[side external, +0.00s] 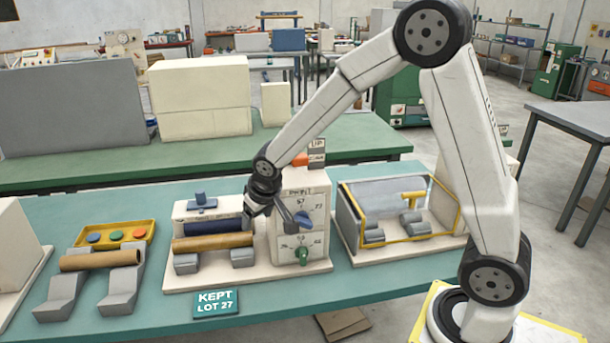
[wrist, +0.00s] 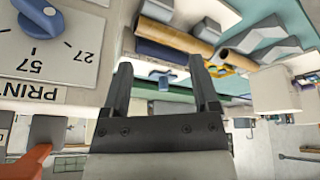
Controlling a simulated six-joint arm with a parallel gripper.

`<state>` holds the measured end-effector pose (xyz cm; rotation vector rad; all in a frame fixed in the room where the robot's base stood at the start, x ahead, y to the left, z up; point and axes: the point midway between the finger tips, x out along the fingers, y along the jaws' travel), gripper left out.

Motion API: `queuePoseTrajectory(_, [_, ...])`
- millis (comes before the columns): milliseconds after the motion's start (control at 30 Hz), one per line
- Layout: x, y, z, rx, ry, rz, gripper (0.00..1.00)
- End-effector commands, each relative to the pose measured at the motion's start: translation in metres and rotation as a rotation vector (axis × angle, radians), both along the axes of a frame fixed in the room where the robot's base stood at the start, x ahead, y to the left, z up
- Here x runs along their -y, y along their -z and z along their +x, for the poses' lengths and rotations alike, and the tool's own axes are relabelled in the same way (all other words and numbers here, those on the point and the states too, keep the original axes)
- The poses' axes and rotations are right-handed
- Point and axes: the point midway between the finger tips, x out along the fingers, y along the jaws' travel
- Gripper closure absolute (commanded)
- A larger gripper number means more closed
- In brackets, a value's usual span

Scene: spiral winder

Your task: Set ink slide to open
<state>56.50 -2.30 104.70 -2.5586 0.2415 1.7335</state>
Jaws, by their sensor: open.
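A blue T-shaped handle (side external: 201,201) stands on the white machine behind a dark blue roller (side external: 213,226). It looks like the ink slide, but I can read no label on it, so its setting is unclear. In the wrist view the blue handle (wrist: 163,77) shows in the gap between my fingertips, farther off. My gripper (side external: 253,207) is to the right of it, beside the left side of the white dial box (side external: 290,195). In the wrist view my gripper (wrist: 163,85) is open, with nothing between its fingers.
A brown tube (side external: 212,241) lies before the blue roller. The dial box carries a blue pointer knob (side external: 302,219) and a green knob (side external: 303,255). An orange lever (side external: 300,160) is behind the box.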

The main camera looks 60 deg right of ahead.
Motion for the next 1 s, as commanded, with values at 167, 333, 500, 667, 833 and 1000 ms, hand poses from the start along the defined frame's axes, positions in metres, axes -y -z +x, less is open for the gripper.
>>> queuePoseTrajectory(167, [0.009,0.003,0.056,0.057,0.053,-0.021,0.23])
queuePoseTrajectory(333, [0.018,0.007,0.106,0.120,0.106,-0.037,0.23])
queuePoseTrajectory(500, [0.027,0.012,0.152,0.188,0.158,-0.051,0.23])
queuePoseTrajectory(667, [0.036,0.019,0.191,0.255,0.208,-0.062,0.23])
queuePoseTrajectory(833, [0.044,0.027,0.226,0.325,0.257,-0.070,0.23])
queuePoseTrajectory(1000, [0.050,0.031,0.248,0.377,0.291,-0.074,0.23])
